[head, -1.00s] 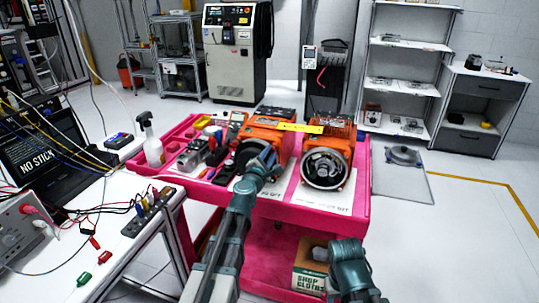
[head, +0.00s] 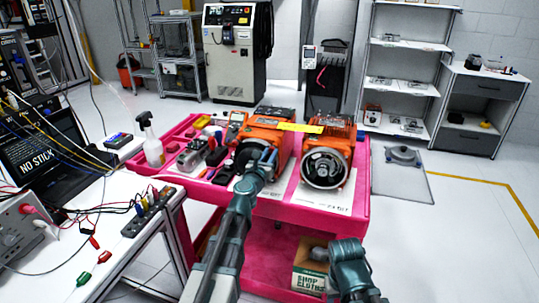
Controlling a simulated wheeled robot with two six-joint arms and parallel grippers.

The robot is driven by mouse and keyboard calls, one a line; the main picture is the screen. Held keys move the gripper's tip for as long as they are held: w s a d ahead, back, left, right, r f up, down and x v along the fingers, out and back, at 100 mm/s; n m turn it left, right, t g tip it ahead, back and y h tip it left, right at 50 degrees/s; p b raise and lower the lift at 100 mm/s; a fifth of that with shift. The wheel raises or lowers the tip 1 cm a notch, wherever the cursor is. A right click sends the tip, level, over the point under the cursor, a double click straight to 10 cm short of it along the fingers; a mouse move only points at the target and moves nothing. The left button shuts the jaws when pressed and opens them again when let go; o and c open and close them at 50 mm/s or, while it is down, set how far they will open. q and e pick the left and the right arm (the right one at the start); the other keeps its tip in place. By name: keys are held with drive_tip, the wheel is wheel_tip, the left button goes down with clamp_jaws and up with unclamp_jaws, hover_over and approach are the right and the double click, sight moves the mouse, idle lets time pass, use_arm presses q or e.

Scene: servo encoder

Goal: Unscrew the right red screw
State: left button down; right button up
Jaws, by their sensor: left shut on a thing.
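Two orange servo motors stand side by side on the pink cart: a left motor (head: 262,132) and a right motor (head: 328,158) with its round, open-looking end toward me. My left gripper (head: 262,158) is at the near, dark end of the left motor. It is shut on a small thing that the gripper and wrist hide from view. I cannot make out any red screw at this size.
The pink cart (head: 354,200) holds a spray bottle (head: 151,140) and several small tools at its left. A white bench (head: 150,225) with cables and clips stands at the near left. A shop cloths box (head: 308,280) is on the cart's lower shelf.

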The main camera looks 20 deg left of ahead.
use_arm(q)
drive_tip(key=n, duration=0.4)
drive_tip(key=shift+w+n, duration=0.15)
drive_tip(key=shift+n, duration=0.15)
drive_tip(key=n, duration=0.3)
drive_tip(key=shift+n, duration=0.4)
drive_tip(key=n, duration=0.4)
drive_tip(key=shift+r, duration=0.1)
drive_tip(key=shift+n, duration=2)
drive_tip(key=c, duration=0.7)
unclamp_jaws()
drive_tip(key=shift+d, duration=0.1)
